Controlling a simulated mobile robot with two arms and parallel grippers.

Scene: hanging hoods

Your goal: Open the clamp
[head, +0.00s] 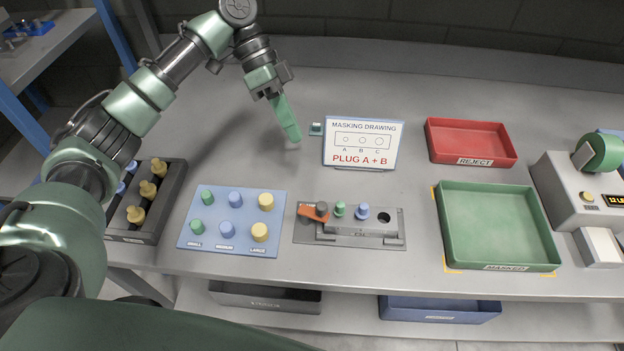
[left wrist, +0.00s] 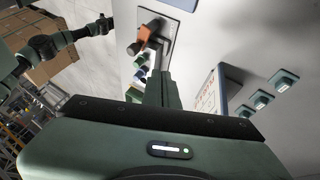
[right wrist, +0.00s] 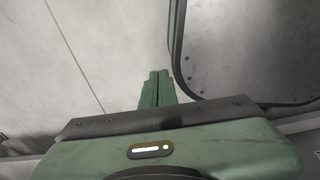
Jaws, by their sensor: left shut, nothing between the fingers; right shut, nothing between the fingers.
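The clamp (head: 313,211) has an orange lever and a dark knob. It sits at the left end of a grey fixture (head: 302,234), over the end of a grey block (head: 345,228). A green plug (head: 340,208) and a blue plug (head: 362,212) stand in the block, with a dark open hole to their right. The clamp also shows in the left wrist view (left wrist: 147,32). My left gripper (head: 292,136) is shut and empty, pointing down behind the clamp and apart from it. My right gripper (right wrist: 158,78) is shut and empty, over plain grey surfaces.
A sign (head: 363,146) reading "PLUG A + B" stands behind the fixture. A blue plug board (head: 185,237) lies to its left and a green tray (head: 447,230) to its right. A red reject tray (head: 437,152) is behind. The bench around my left gripper is mostly clear.

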